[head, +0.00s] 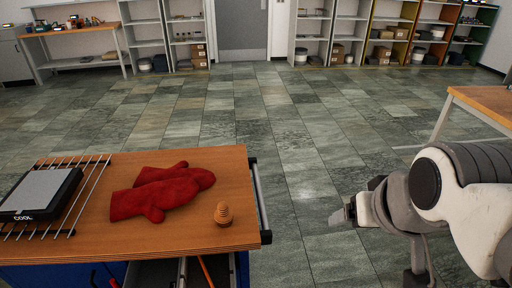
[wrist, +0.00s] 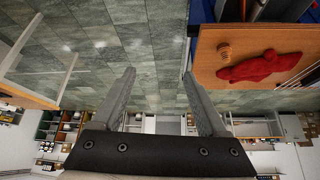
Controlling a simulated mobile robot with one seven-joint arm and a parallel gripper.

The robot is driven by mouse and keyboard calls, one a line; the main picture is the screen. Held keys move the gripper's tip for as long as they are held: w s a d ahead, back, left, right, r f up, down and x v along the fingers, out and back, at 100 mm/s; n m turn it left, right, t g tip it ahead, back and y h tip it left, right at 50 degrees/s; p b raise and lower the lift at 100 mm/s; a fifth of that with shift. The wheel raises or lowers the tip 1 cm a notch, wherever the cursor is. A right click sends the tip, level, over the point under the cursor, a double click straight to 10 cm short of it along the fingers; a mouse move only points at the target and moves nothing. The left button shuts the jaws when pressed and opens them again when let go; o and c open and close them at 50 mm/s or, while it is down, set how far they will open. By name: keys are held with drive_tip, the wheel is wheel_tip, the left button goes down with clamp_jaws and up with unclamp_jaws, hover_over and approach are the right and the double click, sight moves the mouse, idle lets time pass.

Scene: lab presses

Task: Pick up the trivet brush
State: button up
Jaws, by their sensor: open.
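A small tan, ribbed, rounded object (head: 224,215) stands near the front right corner of the wooden bench top (head: 190,232). It may be the trivet brush, but I cannot tell for sure. It also shows in the wrist view (wrist: 225,51), at the upper right on the bench. My gripper (head: 345,215) is to the right of the bench, over the floor and apart from the object. In the wrist view my gripper (wrist: 159,76) has its two fingers spread with nothing between them.
Red oven mitts (head: 163,190) lie behind and left of the tan object. A wire rack (head: 88,190) with a black-framed plate marked COOL (head: 40,192) is at the left. A rail runs along the bench's right edge. Another wooden table (head: 488,103) stands at right. Open floor lies between.

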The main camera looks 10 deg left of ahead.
drive_tip(key=w+a+f+n+t+y+b, duration=0.1)
drive_tip(key=w+a+f+b, duration=0.3)
drive_tip(key=f+b, duration=0.15)
drive_tip(key=w+a+f+n+t+y+b, duration=0.1)
drive_tip(key=w+a+f+n+y+b, duration=0.1)
drive_tip(key=w+a+f+b, duration=0.3)
drive_tip(key=n+t+y+b, duration=0.3)
drive_tip(key=y+b, duration=0.1)
drive_tip(key=b, duration=0.1)
approach(225, 214)
drive_tip(key=shift+w+a+f+p, duration=0.2)
drive_tip(key=shift+w+a+p, duration=0.7)
drive_tip(key=shift+p, duration=0.35)
drive_tip(key=x, duration=0.2)
drive_tip(key=b+x, duration=0.1)
drive_tip(key=x, duration=0.2)
drive_tip(key=shift+w+d+f, duration=0.15)
drive_tip(key=shift+w+f, duration=0.05)
drive_tip(key=shift+f, duration=0.05)
drive_tip(key=shift+b+x, duration=0.55)
drive_tip(key=shift+x, duration=2.7)
drive_tip(key=shift+d, duration=0.1)
drive_tip(key=c, duration=1)
